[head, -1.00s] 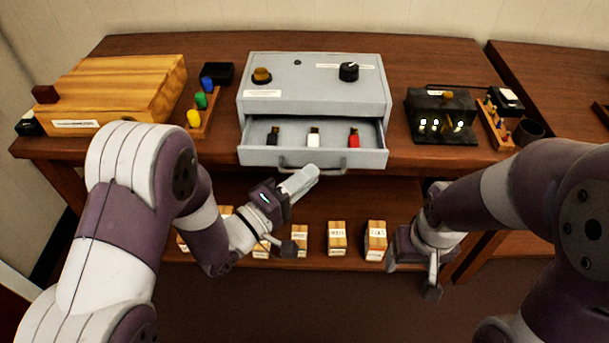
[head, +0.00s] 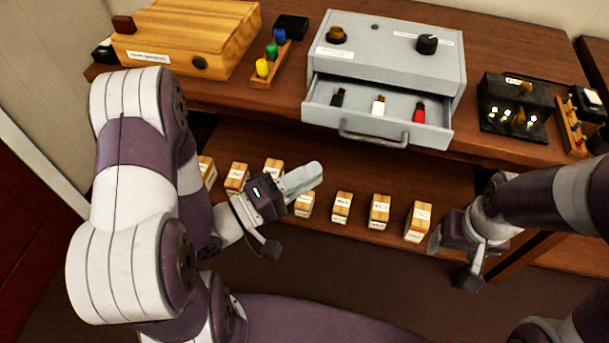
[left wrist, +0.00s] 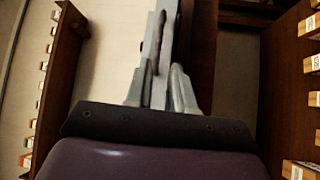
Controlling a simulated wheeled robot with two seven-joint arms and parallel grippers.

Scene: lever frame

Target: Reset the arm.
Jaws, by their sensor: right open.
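My left gripper (head: 304,179) is held out in front of the lower shelf, below and left of the open drawer. It looks shut and empty. Its fingers also show close together in the left wrist view (left wrist: 160,75). My right gripper (head: 453,262) hangs at the right in front of the shelf, open and empty. The grey console (head: 385,55) has a brown knob (head: 336,35) and a black knob (head: 427,44). Its drawer (head: 436,133) is pulled out and holds black, white and red sticks. No separate arm or lever can be made out.
A wooden box (head: 190,35) and a rack of coloured pegs (head: 270,62) stand left on the table. A dark box with lit lamps (head: 515,105) stands right. Several labelled wooden blocks (head: 380,210) line the lower shelf.

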